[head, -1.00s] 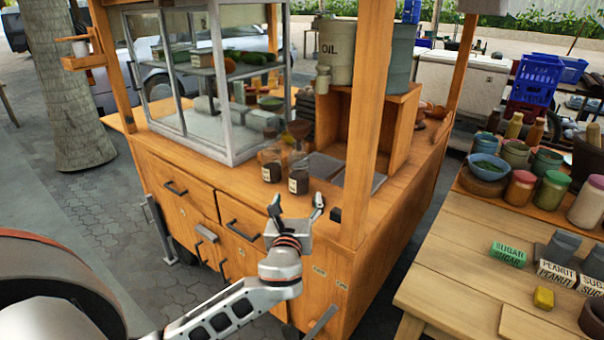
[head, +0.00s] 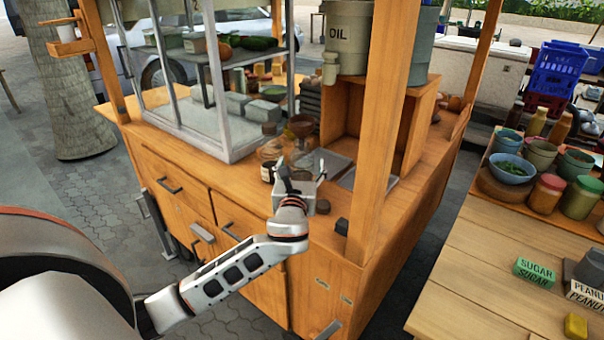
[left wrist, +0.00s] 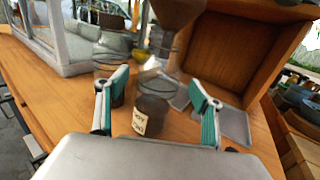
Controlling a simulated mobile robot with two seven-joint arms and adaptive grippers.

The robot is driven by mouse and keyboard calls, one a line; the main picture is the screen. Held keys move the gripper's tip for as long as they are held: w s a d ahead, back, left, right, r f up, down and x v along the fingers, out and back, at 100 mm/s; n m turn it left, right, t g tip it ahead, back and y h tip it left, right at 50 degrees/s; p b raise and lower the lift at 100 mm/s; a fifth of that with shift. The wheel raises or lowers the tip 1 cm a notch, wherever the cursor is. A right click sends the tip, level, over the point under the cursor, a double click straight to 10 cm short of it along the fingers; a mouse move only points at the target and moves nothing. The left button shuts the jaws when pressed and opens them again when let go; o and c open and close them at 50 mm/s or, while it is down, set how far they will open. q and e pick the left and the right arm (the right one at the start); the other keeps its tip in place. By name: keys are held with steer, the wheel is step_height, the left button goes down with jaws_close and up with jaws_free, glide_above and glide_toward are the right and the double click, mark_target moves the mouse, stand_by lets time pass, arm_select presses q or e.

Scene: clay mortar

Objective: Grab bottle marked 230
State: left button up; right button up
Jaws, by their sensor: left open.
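Two dark-filled glass bottles with pale labels stand close together on the wooden cart top. The nearer bottle (left wrist: 151,117) shows in the left wrist view between the finger lines, its label too blurred to read; no 230 can be made out. The other bottle (left wrist: 117,88) is partly hidden behind the left finger, and its label shows in the head view (head: 267,173). My left gripper (head: 301,167) is open and empty, with green-padded fingers (left wrist: 158,82) spread on either side of the nearer bottle. In the head view it mostly hides that bottle. My right gripper is out of view.
A glass display case (head: 205,125) stands left of the bottles. A wooden post (head: 372,140) and an open wooden box (head: 392,118) are on the right. Flat metal lids (head: 325,163) lie behind the gripper. A brown funnel-like piece (left wrist: 178,14) shows above the nearer bottle.

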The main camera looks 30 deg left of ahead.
arm_select(q)
steer(key=x, duration=0.2)
steer(key=shift+w+a+f, duration=0.1)
steer(key=shift+w+a, duration=0.05)
steer(key=shift+a, duration=0.1)
steer(key=shift+w+a, duration=0.1)
steer(key=shift+w, duration=0.15)
steer(key=shift+c, duration=0.4)
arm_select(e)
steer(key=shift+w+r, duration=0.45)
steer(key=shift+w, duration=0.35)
